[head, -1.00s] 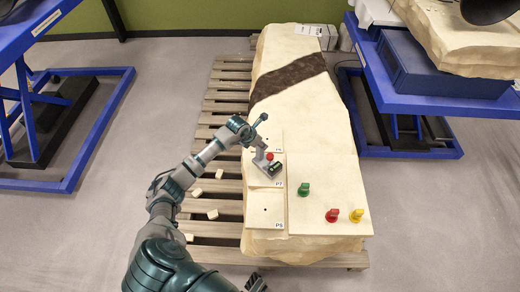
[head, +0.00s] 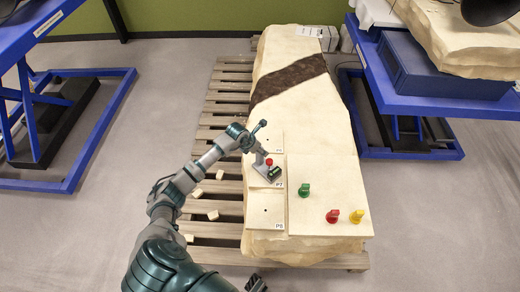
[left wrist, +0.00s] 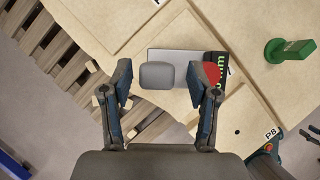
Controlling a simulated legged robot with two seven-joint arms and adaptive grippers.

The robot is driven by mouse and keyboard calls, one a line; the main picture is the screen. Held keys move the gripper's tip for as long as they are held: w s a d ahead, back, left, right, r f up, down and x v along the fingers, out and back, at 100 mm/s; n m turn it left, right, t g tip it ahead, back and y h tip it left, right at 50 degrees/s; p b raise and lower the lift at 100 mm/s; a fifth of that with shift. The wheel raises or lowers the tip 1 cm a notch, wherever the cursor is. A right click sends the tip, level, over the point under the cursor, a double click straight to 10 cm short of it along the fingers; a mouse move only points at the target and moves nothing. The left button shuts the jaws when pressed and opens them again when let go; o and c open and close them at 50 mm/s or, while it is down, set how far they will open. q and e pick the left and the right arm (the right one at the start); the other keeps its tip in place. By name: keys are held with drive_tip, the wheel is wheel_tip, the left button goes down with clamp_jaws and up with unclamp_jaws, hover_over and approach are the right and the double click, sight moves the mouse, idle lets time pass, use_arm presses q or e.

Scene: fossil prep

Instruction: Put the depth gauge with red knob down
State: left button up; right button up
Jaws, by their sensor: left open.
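The depth gauge with the red knob (head: 274,171) appears to rest on the P7 plate (head: 256,181) on the pale rock block; I cannot tell its exact contact. My left gripper (head: 264,151) is open just behind and above it. In the left wrist view the left gripper (left wrist: 160,88) has its fingers spread, with the gauge's grey block (left wrist: 157,75) between them. The gauge's red knob (left wrist: 211,72) is partly hidden behind the right finger, beside the green-black display (left wrist: 217,60). My right gripper (head: 255,284) shows only partly at the bottom edge of the head view.
Green (head: 304,190), red (head: 332,216) and yellow (head: 356,216) knobbed pieces stand right of the plates. The P8 plate (head: 257,218) lies in front, bare. A wooden pallet (head: 215,228) with loose small blocks lies left. Blue lift tables flank the block.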

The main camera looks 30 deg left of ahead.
use_arm(q)
drive_tip(key=v, duration=1.1)
drive_tip(key=shift+p, duration=0.3)
use_arm(e)
drive_tip(key=shift+s+f, duration=0.5)
drive_tip(key=shift+f, duration=0.3)
use_arm(q)
drive_tip(key=shift+a, duration=0.1)
use_arm(e)
drive_tip(key=shift+s, duration=0.2)
